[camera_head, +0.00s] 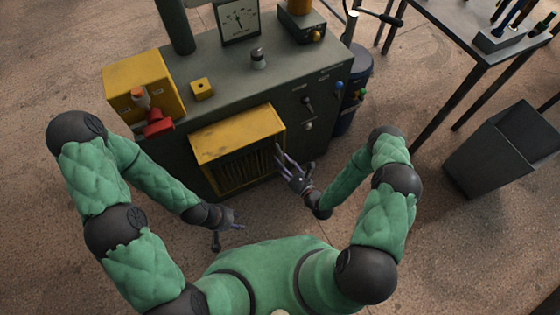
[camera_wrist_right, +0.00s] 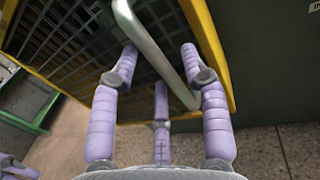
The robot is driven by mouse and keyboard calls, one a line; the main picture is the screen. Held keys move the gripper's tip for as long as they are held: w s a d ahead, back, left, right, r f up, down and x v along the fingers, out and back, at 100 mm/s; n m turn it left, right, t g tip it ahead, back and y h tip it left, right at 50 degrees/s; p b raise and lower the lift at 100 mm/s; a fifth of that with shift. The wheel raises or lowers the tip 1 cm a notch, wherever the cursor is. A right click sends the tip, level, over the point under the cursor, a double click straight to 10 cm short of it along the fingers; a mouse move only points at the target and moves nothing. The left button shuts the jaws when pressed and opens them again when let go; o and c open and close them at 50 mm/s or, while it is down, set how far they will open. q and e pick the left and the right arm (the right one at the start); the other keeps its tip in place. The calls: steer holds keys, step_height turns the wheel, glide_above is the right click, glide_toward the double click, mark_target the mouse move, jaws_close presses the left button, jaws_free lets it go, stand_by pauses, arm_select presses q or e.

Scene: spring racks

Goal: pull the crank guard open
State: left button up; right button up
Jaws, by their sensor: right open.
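The crank guard (camera_head: 236,135) is a yellow box with a dark grille, standing out from the front of the grey machine. In the right wrist view its grille (camera_wrist_right: 65,40) and yellow edge (camera_wrist_right: 208,50) show, with a bent pale metal handle bar (camera_wrist_right: 155,50) in front. My right gripper (camera_head: 281,158) is at the guard's right side. Its purple fingers (camera_wrist_right: 160,85) are spread open, with the bar running between them; whether they touch it is unclear. My left gripper (camera_head: 240,227) hangs below the guard, apart from it; its fingers are too small to judge.
The machine top (camera_head: 225,70) carries a yellow housing with a red part (camera_head: 158,122), a small yellow block (camera_head: 202,89) and a dial gauge (camera_head: 238,20). A dark bin (camera_head: 500,150) and a tool table (camera_head: 465,30) stand at the right. The floor between is clear.

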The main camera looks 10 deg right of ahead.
steer(key=shift+x, duration=0.85)
jaws_close()
